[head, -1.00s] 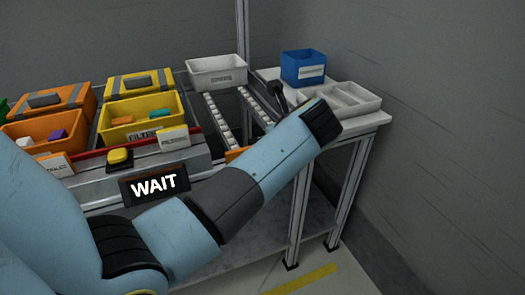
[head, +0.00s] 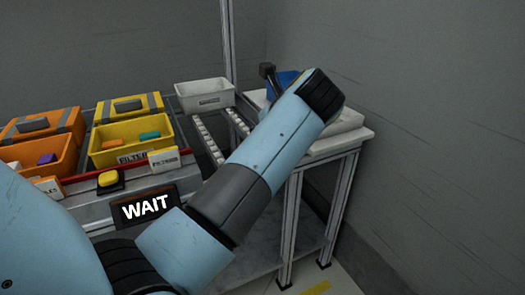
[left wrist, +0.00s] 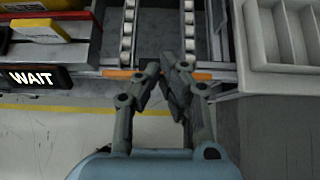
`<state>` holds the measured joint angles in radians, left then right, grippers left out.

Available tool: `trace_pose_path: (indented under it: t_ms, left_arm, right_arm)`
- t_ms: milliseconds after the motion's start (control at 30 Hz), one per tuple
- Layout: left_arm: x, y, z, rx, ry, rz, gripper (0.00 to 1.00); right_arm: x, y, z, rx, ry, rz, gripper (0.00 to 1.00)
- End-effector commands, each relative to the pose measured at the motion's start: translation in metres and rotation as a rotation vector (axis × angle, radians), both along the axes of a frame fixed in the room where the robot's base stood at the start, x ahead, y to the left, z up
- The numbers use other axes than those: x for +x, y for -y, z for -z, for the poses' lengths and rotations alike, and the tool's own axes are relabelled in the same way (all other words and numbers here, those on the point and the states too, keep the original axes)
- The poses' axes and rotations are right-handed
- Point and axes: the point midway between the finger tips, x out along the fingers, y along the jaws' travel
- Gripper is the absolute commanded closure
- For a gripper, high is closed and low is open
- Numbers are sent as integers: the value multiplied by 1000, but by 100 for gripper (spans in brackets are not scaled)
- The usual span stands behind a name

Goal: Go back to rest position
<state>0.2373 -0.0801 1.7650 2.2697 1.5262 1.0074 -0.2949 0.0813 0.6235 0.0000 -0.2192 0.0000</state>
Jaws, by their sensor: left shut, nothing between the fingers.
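My left arm (head: 262,152) reaches up and to the right across the head view, in front of the station. In the left wrist view, my left gripper (left wrist: 166,75) is shut and empty. Its fingers appear over the front end of the two roller rails (left wrist: 127,35), with bare floor below in the picture. In the head view, the arm mostly hides the gripper; a dark piece of it may show above the arm's end. My right gripper is in neither view.
A WAIT display (head: 146,206) and yellow button (head: 108,179) stand left of the arm. Orange and yellow bins (head: 130,143) sit behind them. A white bin (head: 204,95) stands at the rails' far end.

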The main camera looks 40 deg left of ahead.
Motion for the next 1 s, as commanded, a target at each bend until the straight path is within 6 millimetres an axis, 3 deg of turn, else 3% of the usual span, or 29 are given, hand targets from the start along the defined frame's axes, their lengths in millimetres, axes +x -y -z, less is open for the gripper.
trace_pose_path:
  t_ms: [167,800,900,1000]
  left_arm:
    - [1,-3,-11,-1,0,1,100]
    - [2,-5,-14,20,6,10,100]
    - [5,-18,-31,135,42,62,100]
    - [11,-34,-71,392,97,184,100]
  right_arm:
    - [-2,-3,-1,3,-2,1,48]
    - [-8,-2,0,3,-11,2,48]
    - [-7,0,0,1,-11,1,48]
    - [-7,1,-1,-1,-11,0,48]
